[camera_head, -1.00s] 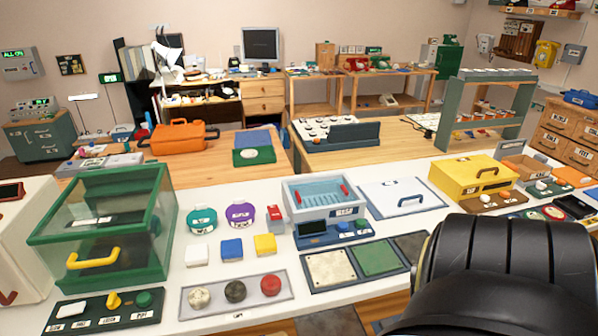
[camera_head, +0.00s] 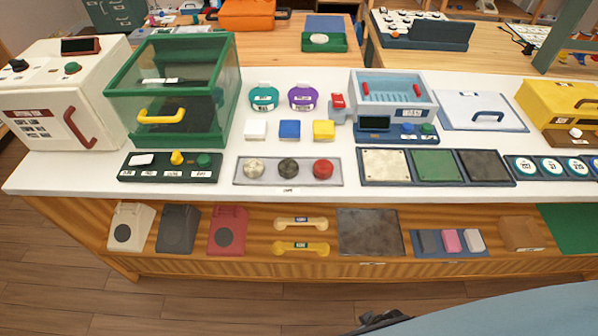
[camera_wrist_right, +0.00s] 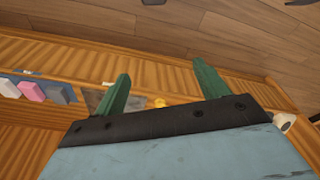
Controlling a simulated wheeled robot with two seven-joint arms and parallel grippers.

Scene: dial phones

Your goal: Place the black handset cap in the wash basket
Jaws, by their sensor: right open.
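The black handset cap (camera_head: 288,168) sits in the middle of a grey tray (camera_head: 262,182) on the white counter, between a cream cap (camera_head: 254,169) and a red cap (camera_head: 323,169). The wash basket (camera_head: 393,88) is in a white and blue washer with red handles, behind and right of the caps. My right gripper (camera_wrist_right: 160,72) is open and empty, with its green fingers apart, in front of the lower shelf. Only a part of my right arm shows at the bottom right of the head view. My left gripper is not in view.
A green-framed glass case (camera_head: 187,90) stands left on the counter. Teal and purple round pieces and small blocks (camera_head: 289,130) lie behind the tray. Sample plates (camera_head: 437,166) lie to its right. The lower shelf holds phone bodies (camera_head: 228,230) and handsets (camera_head: 301,248).

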